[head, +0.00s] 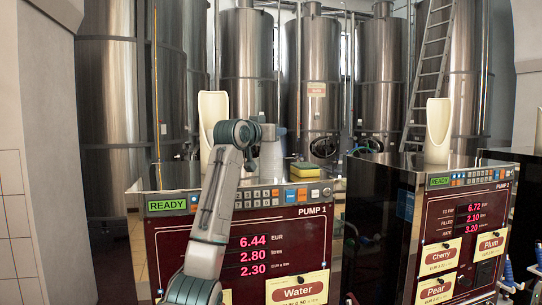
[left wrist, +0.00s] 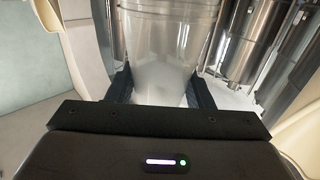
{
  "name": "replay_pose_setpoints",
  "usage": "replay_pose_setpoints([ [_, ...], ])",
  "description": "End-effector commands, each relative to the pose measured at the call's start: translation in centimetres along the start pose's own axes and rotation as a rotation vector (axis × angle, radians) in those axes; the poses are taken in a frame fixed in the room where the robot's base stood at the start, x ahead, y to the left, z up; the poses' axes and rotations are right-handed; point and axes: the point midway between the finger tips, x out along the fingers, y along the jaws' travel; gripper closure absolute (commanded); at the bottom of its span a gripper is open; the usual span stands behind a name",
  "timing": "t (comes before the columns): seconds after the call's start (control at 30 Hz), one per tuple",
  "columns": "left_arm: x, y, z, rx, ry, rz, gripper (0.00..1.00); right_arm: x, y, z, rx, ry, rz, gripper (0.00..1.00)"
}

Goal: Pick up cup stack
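A stack of translucent cups (left wrist: 165,45) stands upright in the left wrist view. In the head view it is a pale grey column (head: 273,160) on top of Pump 1, partly hidden by my left wrist. My left gripper (left wrist: 160,90) has one dark finger on each side of the lower stack. Both fingers lie close against its walls, with no clear gap, so it looks shut on the stack. The stack appears to be still on the pump top. In the head view my arm hides most of this gripper. My right gripper is not in view.
A yellow-green sponge (head: 305,170) lies right of the cups. A tall cream scoop-shaped holder (head: 212,125) stands on their left, close to my arm. Pump 1 (head: 180,245) has a lit front panel. A second pump (head: 400,190) stands to the right; steel tanks (head: 247,65) stand behind.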

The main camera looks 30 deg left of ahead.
Motion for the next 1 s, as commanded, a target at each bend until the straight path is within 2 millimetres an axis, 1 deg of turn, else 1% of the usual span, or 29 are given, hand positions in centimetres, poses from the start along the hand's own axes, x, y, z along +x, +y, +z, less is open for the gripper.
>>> replay_pose_setpoints([
  [0.03,0.0,0.0,0.0,0.0,0.0,0.0,0.77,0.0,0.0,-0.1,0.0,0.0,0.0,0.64],
  [0.1,0.0,0.0,0.0,0.0,0.0,0.0,0.91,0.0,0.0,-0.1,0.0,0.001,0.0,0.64],
  [0.13,0.0,0.0,-0.1,0.0,0.001,0.0,0.91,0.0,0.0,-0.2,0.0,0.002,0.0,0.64],
  [0.17,0.0,0.0,-0.1,0.0,0.001,0.0,0.96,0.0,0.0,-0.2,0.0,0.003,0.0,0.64],
  [0.5,0.0,0.0,-0.4,-0.001,0.001,0.0,0.96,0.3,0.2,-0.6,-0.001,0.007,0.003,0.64],
  [0.67,0.0,0.0,-1.6,-0.002,0.002,0.0,0.96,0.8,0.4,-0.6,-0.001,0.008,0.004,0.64],
  [0.83,-0.1,0.1,-3.6,-0.002,0.004,0.001,0.96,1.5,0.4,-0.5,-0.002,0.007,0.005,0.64],
  [0.87,-0.6,-0.1,-3.5,0.0,0.005,-0.001,0.96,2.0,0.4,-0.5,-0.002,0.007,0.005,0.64],
  [1.0,-3.9,-0.7,-3.5,0.002,0.005,-0.003,0.96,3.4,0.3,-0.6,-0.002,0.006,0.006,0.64],
])
